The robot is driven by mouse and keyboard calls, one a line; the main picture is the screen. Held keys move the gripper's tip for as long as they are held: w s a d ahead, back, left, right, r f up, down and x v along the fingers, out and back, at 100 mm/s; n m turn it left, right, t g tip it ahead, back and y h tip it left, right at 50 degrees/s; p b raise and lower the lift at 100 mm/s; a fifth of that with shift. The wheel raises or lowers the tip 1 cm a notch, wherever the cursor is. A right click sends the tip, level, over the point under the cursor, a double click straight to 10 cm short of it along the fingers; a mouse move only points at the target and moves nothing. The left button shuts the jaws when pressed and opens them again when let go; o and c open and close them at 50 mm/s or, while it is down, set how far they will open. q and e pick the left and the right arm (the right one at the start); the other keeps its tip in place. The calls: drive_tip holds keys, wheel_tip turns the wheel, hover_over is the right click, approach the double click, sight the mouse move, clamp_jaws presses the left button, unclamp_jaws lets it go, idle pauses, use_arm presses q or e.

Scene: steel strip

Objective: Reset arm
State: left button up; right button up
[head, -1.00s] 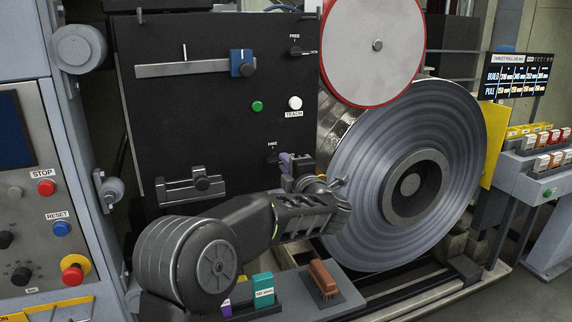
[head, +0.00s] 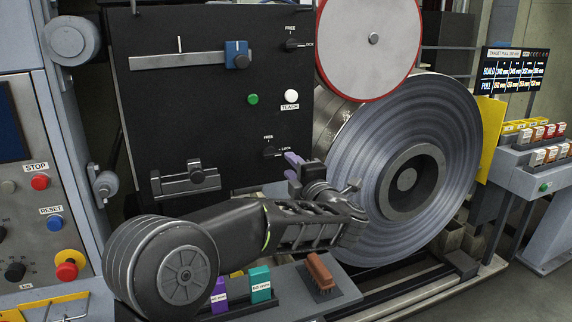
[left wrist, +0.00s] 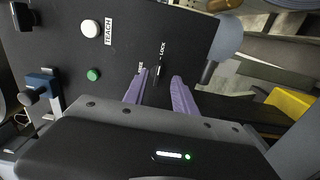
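My left gripper (head: 292,158) has purple fingers and is in front of the black panel, just right of the lower FREE/LOCK knob (head: 271,152). In the left wrist view my left gripper (left wrist: 160,76) is open, its two fingers apart with nothing held. The lower knob (left wrist: 160,73) shows in the gap between the fingertips, beyond them; I see no contact. My left forearm reaches across the lower front of the machine. My right gripper is in neither view.
The big steel strip coil (head: 440,200) stands close right of the gripper, below a red-rimmed disc (head: 370,45). A shelf with a brown brush (head: 320,272) and teal (head: 260,284) and purple (head: 218,294) boxes lies beneath the arm. A control cabinet (head: 35,220) is at left.

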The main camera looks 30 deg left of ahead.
use_arm(q)
drive_tip(key=shift+s+d, duration=0.35)
drive_tip(key=shift+d, duration=0.1)
